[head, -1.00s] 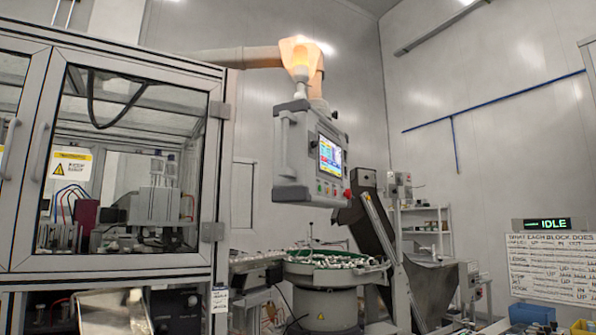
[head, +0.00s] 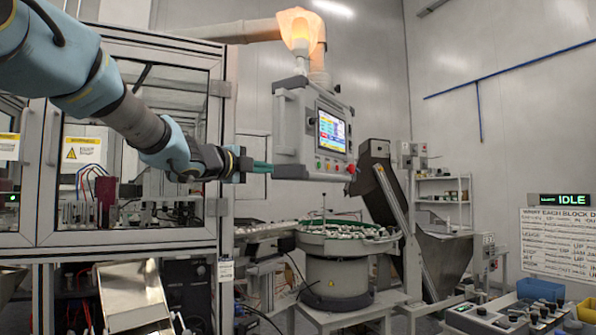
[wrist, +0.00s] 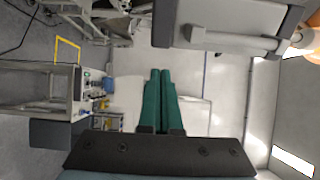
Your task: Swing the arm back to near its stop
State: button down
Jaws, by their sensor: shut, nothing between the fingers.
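The grey control panel (head: 312,130) with its lit screen hangs from a beige overhead swing arm (head: 215,33) at centre. A cream-orange cover (head: 298,28) sits at the joint above it. My gripper (head: 270,167) comes in from the left, and its green fingers are shut and empty. The fingertips are at the panel's lower left edge; I cannot tell whether they touch it. In the wrist view, the shut fingers (wrist: 160,72) point up the picture, and the panel (wrist: 220,20) with its grey handle bar (wrist: 237,43) is at upper right. The arm's stop cannot be made out.
A glazed machine cabinet (head: 224,130) stands at left behind my arm. Below the panel is a round feeder bowl (head: 335,245) full of small parts, with a hopper (head: 445,258) to its right.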

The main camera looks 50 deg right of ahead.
aim_at(301, 172)
jog(key=d+p, duration=0.1)
jog(key=d, duration=0.3)
jog(key=w+d+p, duration=0.1)
jog(key=d+p, duration=0.1)
jog(key=d, duration=0.2)
jog(key=w+d+p, duration=0.1)
jog(key=d+p, duration=0.1)
jog(key=d, duration=0.2)
jog(key=shift+w+d, duration=0.1)
jog(key=shift+d, duration=0.15)
jog(key=shift+w+d+p, duration=0.1)
jog(key=shift+d+p, duration=0.3)
